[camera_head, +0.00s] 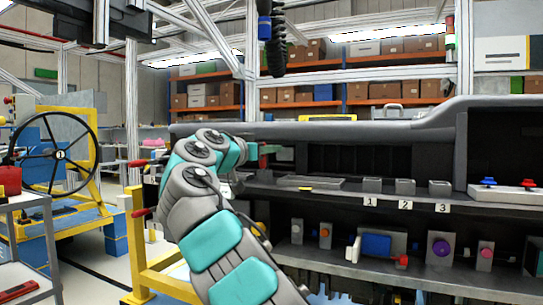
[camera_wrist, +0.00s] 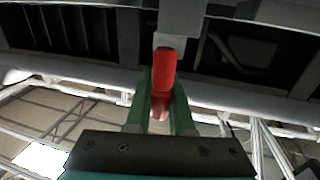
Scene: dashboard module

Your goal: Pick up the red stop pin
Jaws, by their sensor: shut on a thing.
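The red stop pin (camera_wrist: 164,70) is between the green fingers of my gripper (camera_wrist: 161,108) in the wrist view. The fingers are shut on it. Its far end meets or overlaps a grey block (camera_wrist: 180,18) of the dashboard; I cannot tell whether it sits in it. In the head view my gripper (camera_head: 256,155) is at the left part of the dashboard, below its padded top, and a small red part of the pin (camera_head: 269,149) shows there. My wrist partly hides this spot.
The dashboard's grey padded top (camera_head: 350,132) runs above my gripper. A ledge with small boxes (camera_head: 405,187) over labels 1, 2 and 3 lies right of it. Blue and red knobs (camera_head: 488,183) stand far right. A yellow frame with a black handwheel (camera_head: 60,153) stands left.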

